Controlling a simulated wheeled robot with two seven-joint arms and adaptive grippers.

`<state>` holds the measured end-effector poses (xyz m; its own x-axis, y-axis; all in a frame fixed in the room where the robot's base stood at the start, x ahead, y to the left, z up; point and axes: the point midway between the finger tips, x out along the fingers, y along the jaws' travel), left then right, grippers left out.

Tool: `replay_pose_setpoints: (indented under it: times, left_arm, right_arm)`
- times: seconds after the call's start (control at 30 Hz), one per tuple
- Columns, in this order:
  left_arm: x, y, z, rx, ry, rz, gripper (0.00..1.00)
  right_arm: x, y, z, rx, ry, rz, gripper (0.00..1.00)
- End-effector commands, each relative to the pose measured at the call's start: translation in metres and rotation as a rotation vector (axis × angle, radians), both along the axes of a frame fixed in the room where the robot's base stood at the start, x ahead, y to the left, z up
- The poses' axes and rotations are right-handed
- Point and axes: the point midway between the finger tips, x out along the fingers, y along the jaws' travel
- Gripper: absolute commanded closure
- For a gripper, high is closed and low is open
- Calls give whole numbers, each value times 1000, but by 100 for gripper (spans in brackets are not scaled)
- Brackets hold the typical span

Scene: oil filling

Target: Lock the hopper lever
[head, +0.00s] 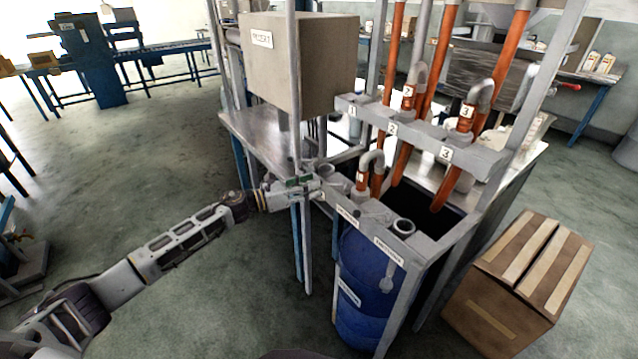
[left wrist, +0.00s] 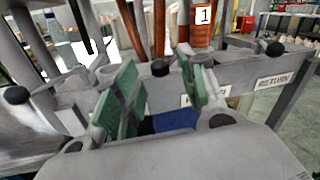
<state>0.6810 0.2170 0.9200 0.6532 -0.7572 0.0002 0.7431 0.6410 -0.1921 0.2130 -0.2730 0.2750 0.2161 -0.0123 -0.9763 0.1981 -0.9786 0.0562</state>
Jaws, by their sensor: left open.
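My left gripper (head: 303,183) is at the near left corner of the pipe stand, beside the grey front rail (head: 345,208). In the left wrist view its two green finger pads (left wrist: 158,88) stand apart, with nothing held between them. The rail and part of a blue drum (left wrist: 175,120) show behind and between the pads. I cannot clearly make out the hopper lever. A red-ended handle (head: 568,87) sticks out at the far right of the head view, but I cannot tell whether it is that lever. My right gripper is not in view.
Orange pipes (head: 508,50) with numbered tags rise from the stand. A large grey box (head: 300,65) hangs above my left gripper. The blue drum (head: 365,270) stands below the rail, with a cardboard box (head: 515,285) to its right.

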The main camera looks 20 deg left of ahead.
Motion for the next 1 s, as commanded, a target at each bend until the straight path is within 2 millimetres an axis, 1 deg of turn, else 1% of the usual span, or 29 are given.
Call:
replay_pose_setpoints:
  times: [0.27, 0.43, 0.83, 0.87, 1.0]
  left_arm:
    - [15, -18, 1, -1, -1, 0, 59]
    - [21, -24, 1, 1, -1, 0, 59]
    - [23, -27, 0, 0, 0, 0, 59]
    - [23, -27, 0, 0, 0, 0, 60]
    - [23, -27, 0, 0, 0, 0, 78]
  right_arm:
    - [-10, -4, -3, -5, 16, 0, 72]
    - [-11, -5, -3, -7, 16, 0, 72]
    - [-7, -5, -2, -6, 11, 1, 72]
    - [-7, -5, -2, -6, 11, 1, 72]
    - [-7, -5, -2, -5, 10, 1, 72]
